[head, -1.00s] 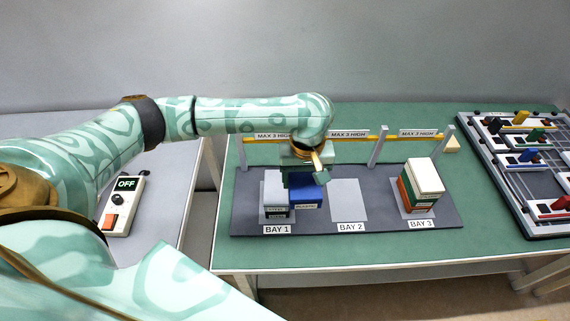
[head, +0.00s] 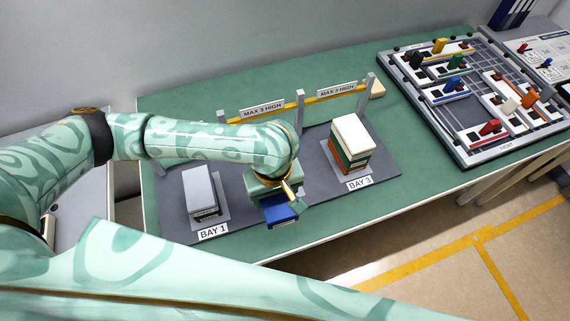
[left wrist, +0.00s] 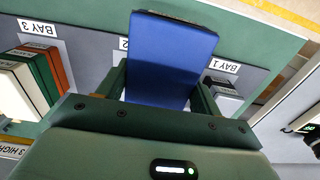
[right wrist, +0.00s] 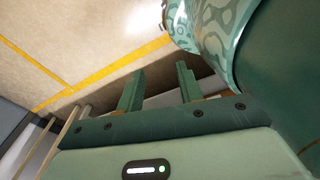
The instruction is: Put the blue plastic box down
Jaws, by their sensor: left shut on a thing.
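My left gripper (head: 283,203) is shut on the blue plastic box (head: 281,215), which hangs at the front of the dark rack base (head: 235,217), in front of the middle bay. In the left wrist view the blue box (left wrist: 172,52) sits between both fingers and covers part of the BAY 2 label. The arm and gripper hide most of bay 2 in the head view; I cannot tell the gap under the box. My right gripper (right wrist: 160,88) shows only in its own wrist view, with fingers apart and nothing between them.
A grey box (head: 200,188) stands in bay 1. A stack of white, green and orange boxes (head: 351,147) stands in bay 3. Posts carry a yellow bar (head: 335,97) with MAX 3 HIGH signs behind the bays. A board with coloured pieces (head: 470,150) lies at the right.

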